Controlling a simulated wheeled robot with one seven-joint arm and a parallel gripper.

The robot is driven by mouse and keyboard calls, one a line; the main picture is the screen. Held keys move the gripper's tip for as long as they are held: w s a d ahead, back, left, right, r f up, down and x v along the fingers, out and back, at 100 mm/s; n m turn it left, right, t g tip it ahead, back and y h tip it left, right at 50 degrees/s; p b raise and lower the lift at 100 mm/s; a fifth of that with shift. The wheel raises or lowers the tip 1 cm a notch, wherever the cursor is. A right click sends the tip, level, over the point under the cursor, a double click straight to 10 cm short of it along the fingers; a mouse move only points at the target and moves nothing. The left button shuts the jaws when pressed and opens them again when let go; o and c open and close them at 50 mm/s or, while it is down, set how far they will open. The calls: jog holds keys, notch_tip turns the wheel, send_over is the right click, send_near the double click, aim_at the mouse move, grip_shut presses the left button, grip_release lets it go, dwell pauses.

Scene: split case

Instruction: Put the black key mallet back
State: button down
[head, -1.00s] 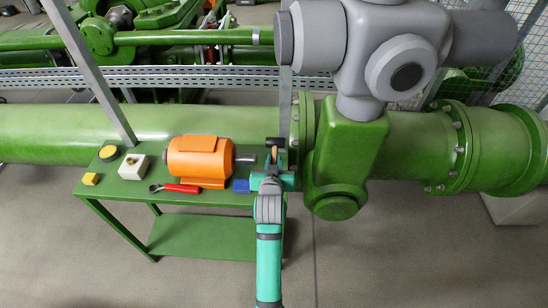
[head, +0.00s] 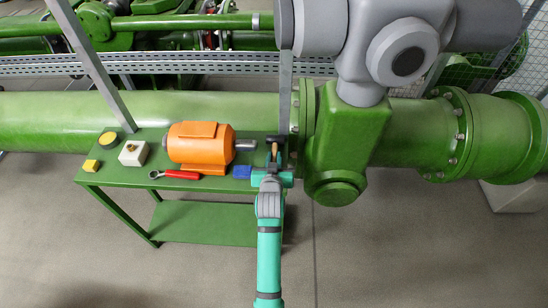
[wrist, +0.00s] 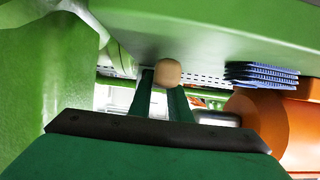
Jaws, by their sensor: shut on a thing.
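The black key mallet (head: 275,139) has a dark head and a light wooden handle. It is at the right end of the green bench (head: 110,170), by the pipe flange. My gripper (head: 273,157) is shut on the wooden handle, with the head beyond the fingers. In the wrist view the rounded wooden handle end (wrist: 168,72) shows between my two fingers (wrist: 160,103); the mallet's head is hidden there. I cannot tell whether the mallet touches the bench.
A large green valve (head: 340,140) stands close right of my gripper. A grey post (head: 286,85) rises behind.

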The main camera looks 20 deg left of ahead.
jog(key=shift+f, duration=0.5)
dwell(0.3)
jog(key=c, duration=1.1)
grip_release()
jog(key=shift+f, duration=0.1)
jog(key=shift+v, duration=2.9)
